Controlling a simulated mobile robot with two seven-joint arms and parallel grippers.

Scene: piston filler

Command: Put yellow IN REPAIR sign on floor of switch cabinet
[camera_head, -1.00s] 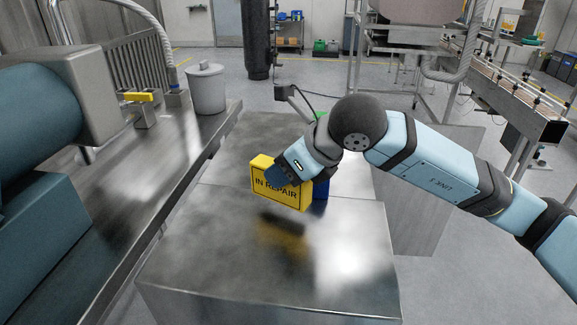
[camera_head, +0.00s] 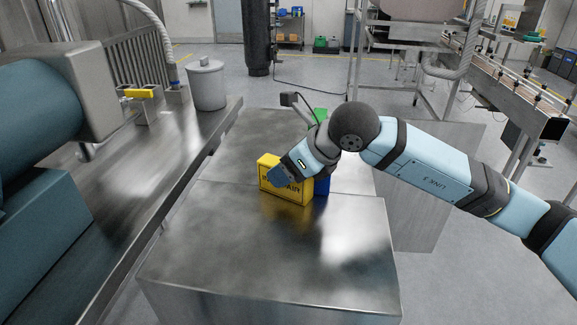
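The yellow IN REPAIR sign (camera_head: 298,191) stands upright on the shiny metal top (camera_head: 270,250), its lower edge meeting its own reflection. My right gripper (camera_head: 278,178) is at the sign, with a dark blue finger in front of its face, covering much of the lettering. The other finger is hidden, so I cannot tell whether it grips the sign or is open around it. My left gripper is not in view. I cannot make out a switch cabinet for certain.
A blue object (camera_head: 322,186) is just right of the sign, and a green one (camera_head: 318,114) shows behind my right wrist. A metal bench (camera_head: 150,165) with a lidded canister (camera_head: 206,87) runs along the left. The front of the metal top is clear.

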